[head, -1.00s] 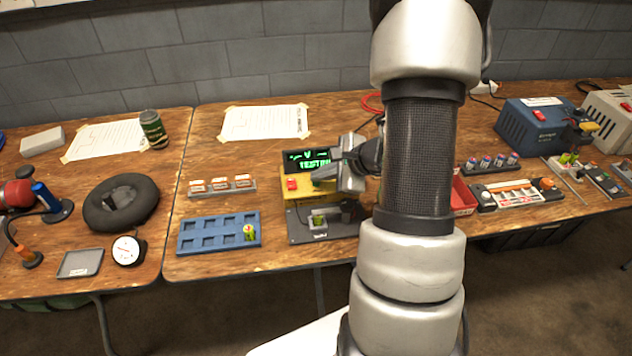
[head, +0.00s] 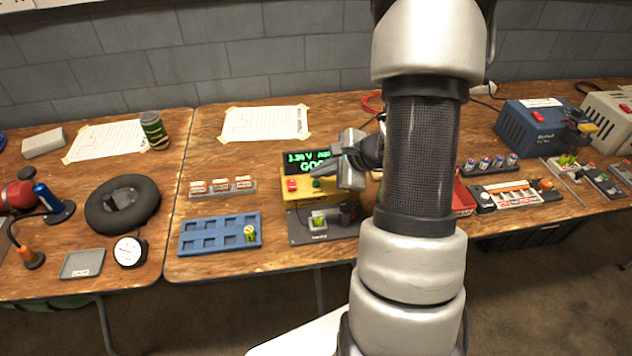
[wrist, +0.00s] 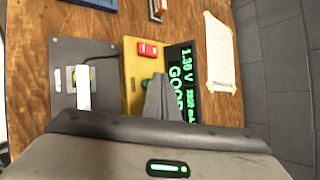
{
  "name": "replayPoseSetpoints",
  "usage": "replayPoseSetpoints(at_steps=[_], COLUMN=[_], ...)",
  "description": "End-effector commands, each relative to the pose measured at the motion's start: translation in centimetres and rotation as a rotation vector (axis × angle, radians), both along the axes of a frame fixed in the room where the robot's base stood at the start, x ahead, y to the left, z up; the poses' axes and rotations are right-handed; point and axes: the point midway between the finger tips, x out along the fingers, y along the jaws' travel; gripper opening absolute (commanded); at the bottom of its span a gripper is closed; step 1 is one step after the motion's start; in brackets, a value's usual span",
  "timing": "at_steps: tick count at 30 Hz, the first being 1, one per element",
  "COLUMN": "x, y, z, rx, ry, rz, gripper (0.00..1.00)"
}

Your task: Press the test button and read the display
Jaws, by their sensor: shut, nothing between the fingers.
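The yellow tester (head: 293,199) stands on the table with a red button (head: 292,184) at its left and a dark display behind. The display (head: 300,157) is lit green; in the wrist view its text (wrist: 180,78) reads about 1.36 V, a blurred mA figure and GOOD. A green button (wrist: 147,84) shows partly behind my fingers. My gripper (wrist: 160,97) is shut and empty, close over the green button; I cannot tell whether it touches. In the head view my gripper (head: 322,181) covers part of the display's right side. A cell (head: 318,222) sits in the grey cradle before the tester.
A blue tray (head: 183,249) with one cell in it lies left of the cradle. A rack of several orange-white pieces (head: 222,187) stands behind it. A red bin (head: 463,197) is right of my arm. A taped paper (head: 265,123) lies behind the tester.

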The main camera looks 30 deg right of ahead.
Motion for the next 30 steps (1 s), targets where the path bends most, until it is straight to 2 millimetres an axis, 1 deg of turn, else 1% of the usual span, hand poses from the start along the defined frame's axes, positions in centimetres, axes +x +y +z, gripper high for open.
replayPoseSetpoints(at_steps=[12,15,30], x=[0.0,0.0,0.0], y=[0.0,0.0,0.0], z=[4.1,4.8,4.9], rx=[-0.001,-0.001,0.000], ry=[-0.001,-0.001,0.000], rz=[0.001,0.000,0.000], gripper=[0.00,0.00,0.00])
